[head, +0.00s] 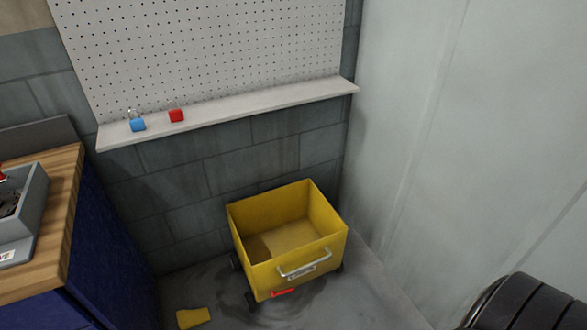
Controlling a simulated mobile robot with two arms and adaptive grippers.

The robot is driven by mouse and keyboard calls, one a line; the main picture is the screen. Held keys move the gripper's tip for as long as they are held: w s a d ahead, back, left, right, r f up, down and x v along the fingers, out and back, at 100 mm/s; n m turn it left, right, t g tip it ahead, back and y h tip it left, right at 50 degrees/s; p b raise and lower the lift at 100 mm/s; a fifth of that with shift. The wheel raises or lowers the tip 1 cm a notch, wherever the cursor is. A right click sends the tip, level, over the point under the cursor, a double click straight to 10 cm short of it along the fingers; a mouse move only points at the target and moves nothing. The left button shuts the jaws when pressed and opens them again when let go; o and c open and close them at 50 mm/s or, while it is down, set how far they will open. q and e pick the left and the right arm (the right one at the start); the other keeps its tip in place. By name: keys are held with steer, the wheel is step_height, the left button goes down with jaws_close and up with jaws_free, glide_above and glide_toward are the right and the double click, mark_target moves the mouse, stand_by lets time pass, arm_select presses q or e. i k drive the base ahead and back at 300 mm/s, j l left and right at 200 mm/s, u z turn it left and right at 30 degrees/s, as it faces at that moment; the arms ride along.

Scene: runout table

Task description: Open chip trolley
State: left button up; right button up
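The chip trolley is a yellow open-topped box (298,264) on dark wheels, standing on the floor near the corner of the block wall and the pale panel. Its top is open and its inside looks empty. A silver handle (305,264) is on its front face, with a small pale label under it. A red lever or pedal (283,292) shows low on the front. Neither of my grippers shows in the head view.
A shelf (240,111) under the pegboard holds a blue padlock (138,125) and a red block (177,116). A wooden-topped blue bench (62,205) stands left. A yellow cloth-like piece (194,317) lies on the floor. A black ribbed cylinder (530,305) is at lower right.

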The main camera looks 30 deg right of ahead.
mark_target(285, 237)
steer(key=z, duration=1.1)
